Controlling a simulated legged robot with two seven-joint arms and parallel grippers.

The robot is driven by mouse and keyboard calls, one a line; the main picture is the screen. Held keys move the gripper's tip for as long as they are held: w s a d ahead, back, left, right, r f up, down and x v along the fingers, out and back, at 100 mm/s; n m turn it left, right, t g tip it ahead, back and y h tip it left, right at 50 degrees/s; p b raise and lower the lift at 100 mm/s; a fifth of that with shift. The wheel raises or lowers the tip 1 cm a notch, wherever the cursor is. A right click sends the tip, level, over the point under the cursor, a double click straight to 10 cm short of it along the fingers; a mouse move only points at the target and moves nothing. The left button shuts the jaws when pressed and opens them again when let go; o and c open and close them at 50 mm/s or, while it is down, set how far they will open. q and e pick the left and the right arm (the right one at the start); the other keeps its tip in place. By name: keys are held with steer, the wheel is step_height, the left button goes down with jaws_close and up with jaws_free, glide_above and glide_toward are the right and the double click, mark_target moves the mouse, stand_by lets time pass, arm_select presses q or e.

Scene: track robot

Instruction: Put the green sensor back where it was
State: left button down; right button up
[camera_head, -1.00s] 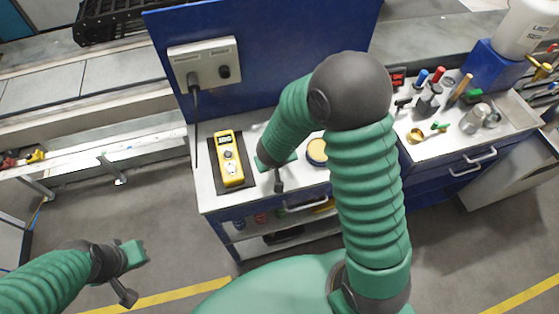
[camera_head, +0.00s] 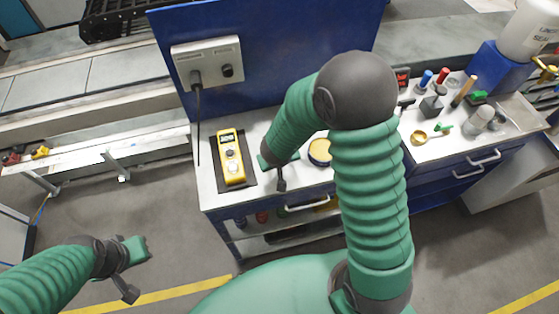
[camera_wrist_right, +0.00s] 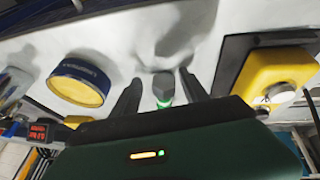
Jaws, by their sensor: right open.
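A small upright thing with a grey top and a green ring, seemingly the green sensor (camera_wrist_right: 163,86), stands on the white bench top in the right wrist view. My right gripper (camera_wrist_right: 160,94) is open, with one dark finger on each side of it and a gap showing on both sides. In the head view my right gripper (camera_head: 271,172) is low over the bench between the yellow meter and a yellow round tin; the sensor is hidden there. My left gripper (camera_head: 130,268) hangs over the floor at the lower left, away from the bench; its jaw opening is unclear.
The yellow meter (camera_head: 231,157) lies on a dark pad left of my right gripper. The round tin (camera_head: 319,151) is close on the right. A blue panel with a socket (camera_head: 207,62) stands behind. Hand tools (camera_head: 432,106) crowd the bench's right part.

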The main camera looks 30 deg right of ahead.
steer(key=shift+s+d, duration=0.1)
steer(key=shift+s, duration=0.05)
steer(key=p+v, duration=0.2)
steer(key=w+p+v, duration=0.1)
steer(key=p+v, duration=0.1)
steer(key=shift+s+r, duration=0.15)
steer(key=shift+r, duration=0.45)
steer(key=s+a+r+n+t+y+p, duration=0.1)
steer(key=s+a+r+n+y+p, duration=0.2)
steer(key=a+r, duration=0.5)
steer(key=s+d+m+g+b, duration=0.1)
steer(key=s+d+g, duration=0.1)
steer(key=s+d, duration=0.2)
steer(key=s, duration=0.3)
steer(key=shift+s+d+r+g+b, duration=0.2)
steer(key=shift+s+d+g+b, duration=0.05)
steer(key=shift+d+g+b, duration=0.1)
stand_by(0.3)
